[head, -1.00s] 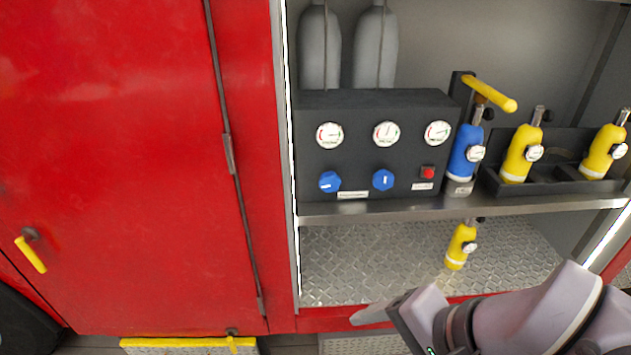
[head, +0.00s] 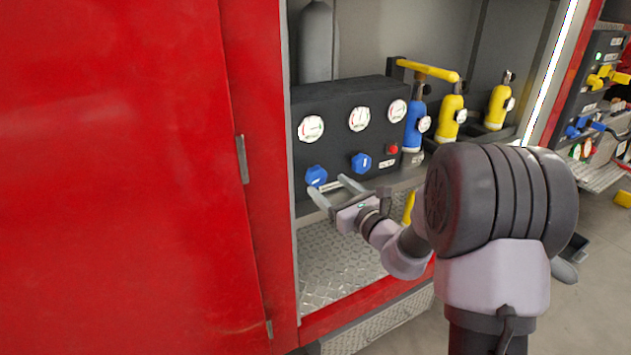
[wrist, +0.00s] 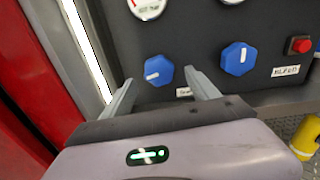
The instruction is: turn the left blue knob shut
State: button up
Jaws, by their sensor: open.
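The left blue knob (head: 316,176) sits low on the front of a black panel (head: 345,143), below the leftmost gauge. In the wrist view the left blue knob (wrist: 159,71) shows between my two fingers and beyond their tips, with a white mark on its face. The right blue knob (head: 361,162) is beside it on the same panel, and in the wrist view it is right of my fingers (wrist: 238,59), its white mark near upright. My gripper (head: 333,186) is open and empty, just below and in front of the left knob. Contact is not visible.
A red button (head: 392,149) is right of the knobs. A blue cylinder (head: 414,126) and yellow cylinders (head: 450,117) stand right of the panel under a yellow handle (head: 428,71). A red door (head: 130,180) and the bright compartment edge (wrist: 86,45) lie close on the left.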

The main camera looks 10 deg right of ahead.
aim_at(319, 179)
jog(key=b+x, duration=0.1)
jog(key=x, duration=0.5)
jog(key=shift+w+a, duration=0.1)
jog(key=shift+a, duration=0.05)
jog(key=shift+c, duration=0.4)
jog(key=c, duration=1.3)
jog(key=shift+o, duration=0.2)
